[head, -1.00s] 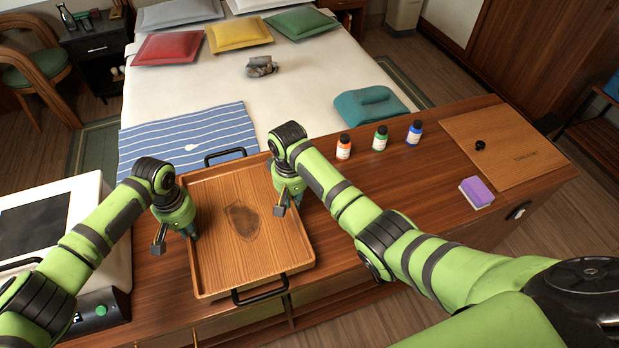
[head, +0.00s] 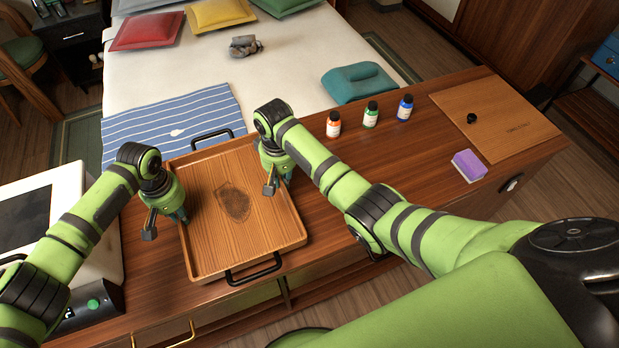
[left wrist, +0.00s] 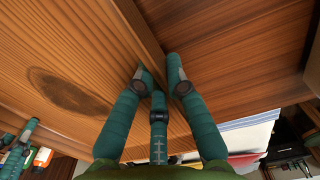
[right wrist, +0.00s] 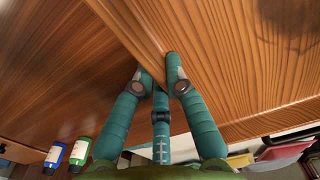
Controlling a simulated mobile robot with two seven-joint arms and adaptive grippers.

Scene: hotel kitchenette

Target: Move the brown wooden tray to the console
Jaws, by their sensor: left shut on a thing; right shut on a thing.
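The brown wooden tray (head: 220,245) is a shallow rectangle with a dark oval mark on its floor and a black handle at each end. It appears level over the wooden counter; I cannot tell whether it touches it. My left gripper (head: 180,217) is shut on the tray's left wall, and the left wrist view shows the wall between its teal fingers (left wrist: 160,82). My right gripper (head: 277,184) is shut on the right wall, also between the fingers in the right wrist view (right wrist: 160,82). The wooden counter (head: 400,155) runs along the foot of the bed; no other surface is clearly a console.
Orange (head: 333,125), green (head: 370,115) and blue (head: 404,108) bottles stand right of the tray. Farther right are a purple sponge (head: 469,165) and a wooden board (head: 500,120). A white appliance (head: 75,185) is close on the left. A striped cloth (head: 170,122) lies behind on the bed.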

